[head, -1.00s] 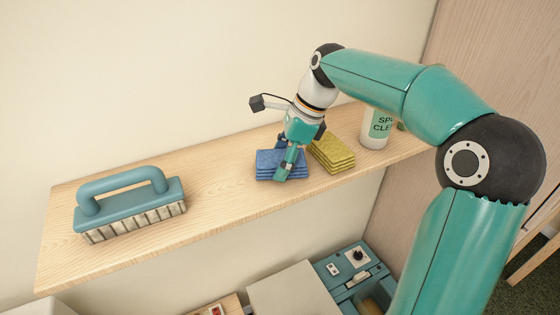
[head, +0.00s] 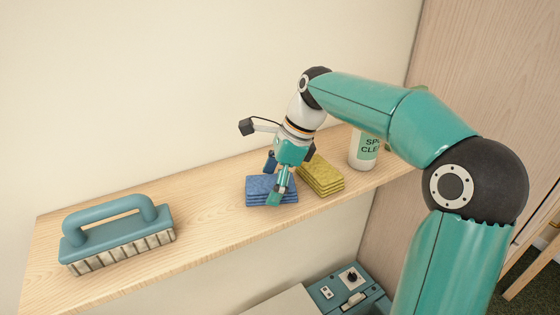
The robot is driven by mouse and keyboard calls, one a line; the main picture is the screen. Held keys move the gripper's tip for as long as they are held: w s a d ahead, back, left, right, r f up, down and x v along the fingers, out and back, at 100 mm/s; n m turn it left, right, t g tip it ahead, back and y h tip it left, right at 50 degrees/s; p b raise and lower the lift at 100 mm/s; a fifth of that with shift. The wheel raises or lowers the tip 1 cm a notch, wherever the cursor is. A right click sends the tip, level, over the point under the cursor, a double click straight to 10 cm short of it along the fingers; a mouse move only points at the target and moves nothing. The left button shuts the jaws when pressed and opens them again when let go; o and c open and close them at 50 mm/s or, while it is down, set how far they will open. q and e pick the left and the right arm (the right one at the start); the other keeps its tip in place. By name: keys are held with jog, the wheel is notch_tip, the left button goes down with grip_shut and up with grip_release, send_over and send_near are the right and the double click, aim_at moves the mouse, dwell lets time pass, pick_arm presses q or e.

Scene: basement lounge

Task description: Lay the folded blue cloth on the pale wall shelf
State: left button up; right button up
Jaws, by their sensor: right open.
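The folded blue cloth (head: 259,189) lies flat on the pale wall shelf (head: 205,205), a little right of the shelf's middle. My right gripper (head: 274,182) is open at the cloth, with one finger in front of its right part and the other behind it. The fingers hide part of the cloth, and I cannot tell whether they touch it. My left gripper is not in view.
A folded yellow cloth (head: 322,178) lies just right of the blue one. A white spray cleaner bottle (head: 362,152) stands farther right. A teal scrubbing brush (head: 118,236) sits at the left end. Bare shelf lies between brush and blue cloth.

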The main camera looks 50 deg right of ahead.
jog(key=p+v, duration=0.1)
jog(key=v, duration=1)
jog(key=shift+s, duration=0.1)
